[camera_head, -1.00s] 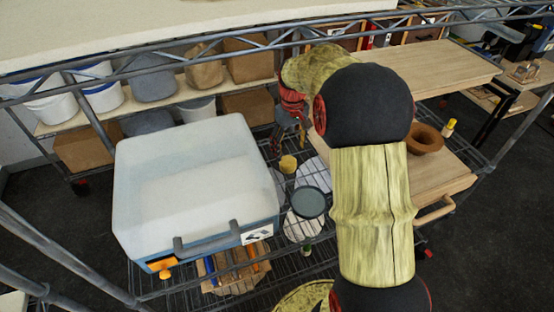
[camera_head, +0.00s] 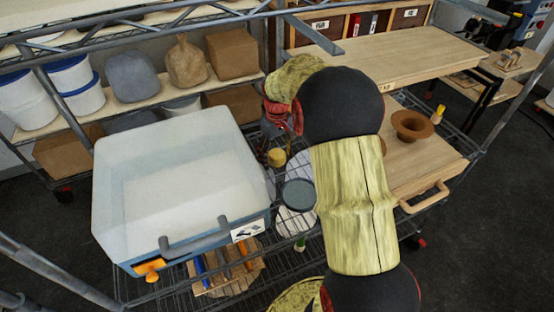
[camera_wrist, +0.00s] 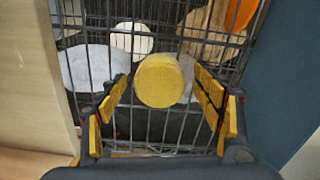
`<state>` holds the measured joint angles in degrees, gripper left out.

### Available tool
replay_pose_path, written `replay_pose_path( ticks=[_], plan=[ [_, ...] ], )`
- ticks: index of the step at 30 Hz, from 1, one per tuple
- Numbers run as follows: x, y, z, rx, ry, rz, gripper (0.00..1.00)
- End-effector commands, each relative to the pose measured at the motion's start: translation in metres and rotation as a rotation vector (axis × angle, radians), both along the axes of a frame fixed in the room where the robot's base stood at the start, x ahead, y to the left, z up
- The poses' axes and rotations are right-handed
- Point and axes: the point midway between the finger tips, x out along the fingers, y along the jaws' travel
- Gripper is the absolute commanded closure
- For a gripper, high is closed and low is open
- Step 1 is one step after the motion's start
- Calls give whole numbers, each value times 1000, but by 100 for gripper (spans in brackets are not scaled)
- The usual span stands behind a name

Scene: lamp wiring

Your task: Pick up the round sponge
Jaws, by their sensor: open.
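The round sponge (camera_wrist: 160,80) is a yellow disc in the middle of the wrist view. My gripper (camera_wrist: 160,92) is open, with one yellow-padded finger to the left of the sponge and one to the right. How far the sponge lies beyond the fingertips is hard to tell, and no grip on it shows. In the head view the small yellow sponge (camera_head: 277,157) shows just below my gripper (camera_head: 273,132), which is partly hidden by my arm.
A pale lidded bin (camera_head: 180,185) with a handle stands left of the sponge on the wire shelf. A grey round dish (camera_head: 298,193) lies close to the sponge. A wooden board (camera_head: 425,175) with a brown bowl (camera_head: 412,124) is at right.

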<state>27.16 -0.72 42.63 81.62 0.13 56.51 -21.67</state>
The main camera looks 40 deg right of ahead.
Motion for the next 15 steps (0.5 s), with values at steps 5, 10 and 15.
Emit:
replay_pose_path(
  ticks=[5, 10, 15],
  plan=[
    [0, 0, 1, 0, 0, 0, 39],
    [0, 0, 1, 0, 0, 0, 48],
    [0, 0, 1, 0, 0, 0, 58]
  ],
)
